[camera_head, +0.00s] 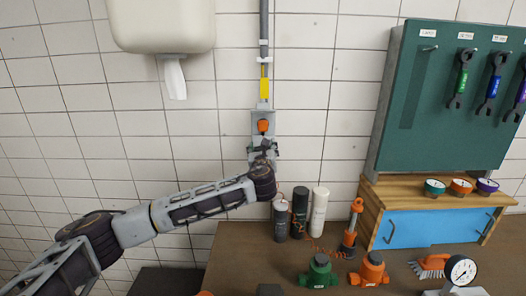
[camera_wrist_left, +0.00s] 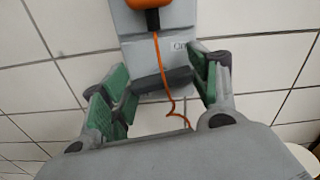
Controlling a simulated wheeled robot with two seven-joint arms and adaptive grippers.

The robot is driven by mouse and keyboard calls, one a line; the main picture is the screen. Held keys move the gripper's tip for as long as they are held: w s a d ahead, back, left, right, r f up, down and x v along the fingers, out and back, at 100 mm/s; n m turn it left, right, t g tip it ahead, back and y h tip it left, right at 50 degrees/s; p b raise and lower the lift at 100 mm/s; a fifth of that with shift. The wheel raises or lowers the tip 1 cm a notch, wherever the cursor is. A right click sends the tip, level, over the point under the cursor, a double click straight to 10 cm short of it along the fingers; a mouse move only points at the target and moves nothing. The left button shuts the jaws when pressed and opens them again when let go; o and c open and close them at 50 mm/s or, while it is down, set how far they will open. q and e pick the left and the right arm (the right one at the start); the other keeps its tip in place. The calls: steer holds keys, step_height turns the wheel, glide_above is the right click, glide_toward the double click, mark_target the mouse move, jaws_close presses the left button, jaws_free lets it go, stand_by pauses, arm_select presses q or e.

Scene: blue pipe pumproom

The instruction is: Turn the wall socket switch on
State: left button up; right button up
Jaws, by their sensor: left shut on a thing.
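The grey wall socket box (camera_head: 263,117) is on the tiled wall, below a vertical conduit. An orange plug (camera_head: 263,126) sits in it, and its orange cord hangs down. In the left wrist view the orange plug (camera_wrist_left: 146,18) is at the top, with a dark grey switch (camera_wrist_left: 163,80) below it on the box. My left gripper (camera_head: 263,150) is at the lower part of the box. Its green-padded fingers (camera_wrist_left: 163,88) lie on either side of the dark switch and are shut on it. The switch is partly hidden in the head view. My right gripper is not in view.
Black, grey and white cylinders (camera_head: 319,210) stand on the brown table (camera_head: 235,245) below the socket. Green and orange fittings (camera_head: 320,270) are nearer. A green tool board (camera_head: 440,110) is at right. A white dispenser (camera_head: 160,25) hangs at upper left.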

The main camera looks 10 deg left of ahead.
arm_select(q)
steer(key=n+b, duration=0.1)
steer(key=n, duration=0.4)
steer(key=n+b, duration=0.2)
steer(key=n, duration=0.3)
steer(key=shift+a+f, duration=0.15)
steer(key=shift+a, duration=0.05)
stand_by(0.4)
steer(key=o, duration=1)
steer(key=shift+s, duration=0.2)
steer(key=shift+s+d, duration=0.4)
steer(key=shift+s, duration=1.5)
steer(key=shift+s+d, duration=0.4)
steer(key=shift+s, duration=1.55)
steer(key=shift+s+d, duration=0.4)
steer(key=shift+s, duration=1.5)
